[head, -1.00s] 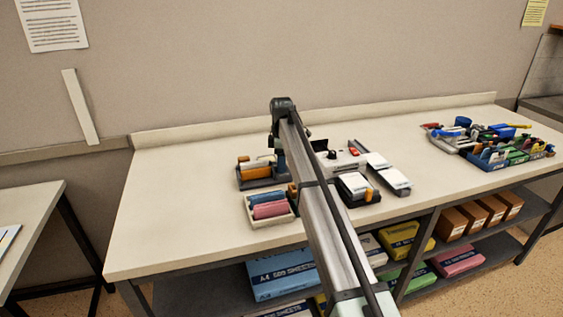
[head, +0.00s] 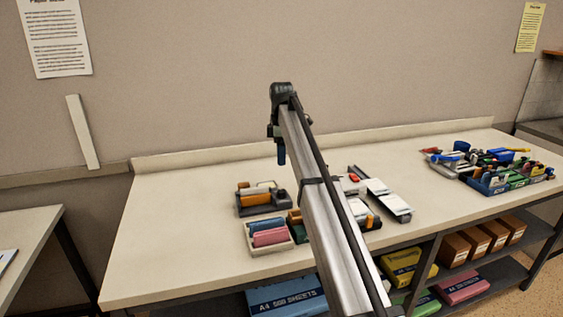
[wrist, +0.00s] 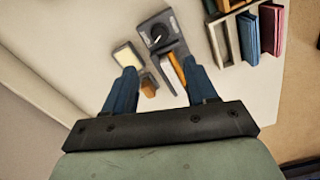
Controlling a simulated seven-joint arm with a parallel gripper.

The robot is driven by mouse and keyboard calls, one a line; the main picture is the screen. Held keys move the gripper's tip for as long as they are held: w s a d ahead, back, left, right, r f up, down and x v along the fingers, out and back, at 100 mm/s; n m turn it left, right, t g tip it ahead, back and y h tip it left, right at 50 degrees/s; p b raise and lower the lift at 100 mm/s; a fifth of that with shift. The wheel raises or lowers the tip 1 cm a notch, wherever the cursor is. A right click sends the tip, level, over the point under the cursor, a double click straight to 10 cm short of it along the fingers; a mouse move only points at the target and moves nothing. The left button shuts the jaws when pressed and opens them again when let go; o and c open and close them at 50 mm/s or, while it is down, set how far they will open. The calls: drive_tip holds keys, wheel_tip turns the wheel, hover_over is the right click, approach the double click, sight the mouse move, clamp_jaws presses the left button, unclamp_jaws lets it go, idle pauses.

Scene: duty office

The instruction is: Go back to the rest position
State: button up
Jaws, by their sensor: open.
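My gripper (wrist: 161,86) is open, with its two blue fingers spread apart and nothing held between them. In the head view my gripper (head: 281,154) hangs at the end of my raised arm, above the back part of the bench and apart from it. Beneath the fingers in the wrist view lies a dark grey tray (wrist: 158,32) with a black knob-like piece, an orange item and a pale block. The tray also shows in the head view (head: 262,210) left of my arm.
A cream box (head: 270,246) with blue and pink items sits in front of the tray. A white device (head: 388,200) stands right of my arm, partly hidden. Crowded blue bins (head: 490,182) stand at the bench's right end. The bench's left part (head: 170,220) is clear.

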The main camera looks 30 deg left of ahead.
drive_tip(key=shift+r, duration=0.1)
idle(0.5)
